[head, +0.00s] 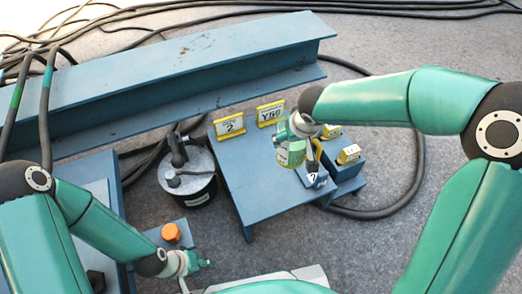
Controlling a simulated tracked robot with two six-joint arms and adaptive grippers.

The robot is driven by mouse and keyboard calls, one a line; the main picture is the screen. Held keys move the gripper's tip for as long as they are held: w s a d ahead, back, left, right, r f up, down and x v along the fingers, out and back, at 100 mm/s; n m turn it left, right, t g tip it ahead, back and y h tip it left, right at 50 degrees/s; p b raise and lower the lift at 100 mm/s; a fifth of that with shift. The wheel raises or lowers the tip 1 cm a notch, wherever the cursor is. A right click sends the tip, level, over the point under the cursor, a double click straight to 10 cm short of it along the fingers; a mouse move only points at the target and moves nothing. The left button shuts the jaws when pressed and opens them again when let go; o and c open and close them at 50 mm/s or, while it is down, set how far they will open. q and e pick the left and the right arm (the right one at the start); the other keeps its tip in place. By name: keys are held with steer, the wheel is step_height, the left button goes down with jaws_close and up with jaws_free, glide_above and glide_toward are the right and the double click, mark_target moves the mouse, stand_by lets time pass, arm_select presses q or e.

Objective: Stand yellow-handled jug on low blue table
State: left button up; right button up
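The low blue table (243,176) stands in the middle of the head view. A pale, yellow-green see-through vessel (291,154), which looks like the jug, is over its right part, just under my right gripper (286,130). A narrow yellow piece (317,148) beside it may be the handle. The wrist hides much of my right gripper, so its grip is unclear. I cannot tell whether the vessel touches the tabletop. My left gripper (200,265) is low in the view, left of centre, away from the table, with nothing visible in it; its finger gap is unclear.
Yellow-framed signs (230,126) stand along the table's back edge. Small blue bins with yellow tags (348,155) are at its right. A grey-topped black canister (187,176) is left of the table. A blue beam (180,70) lies behind. An orange cap (171,232) is near my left arm.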

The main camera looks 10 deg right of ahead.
steer(key=shift+w, duration=0.35)
arm_select(q)
steer(key=shift+w+a, duration=0.15)
steer(key=shift+w, duration=0.15)
arm_select(e)
steer(key=shift+r, duration=0.1)
arm_select(q)
step_height(320, 180, up, 9)
steer(key=p, duration=0.9)
arm_select(e)
steer(key=w+a+n+g+y, duration=0.15)
steer(key=a+n+y, duration=0.4)
steer(key=n, duration=0.75)
arm_select(q)
step_height(320, 180, down, 6)
steer(key=b, duration=0.6)
arm_select(e)
step_height(320, 180, down, 19)
steer(key=a+h, duration=0.1)
steer(key=a, duration=0.1)
steer(key=shift+s+g, duration=0.2)
steer(key=shift+g, duration=0.25)
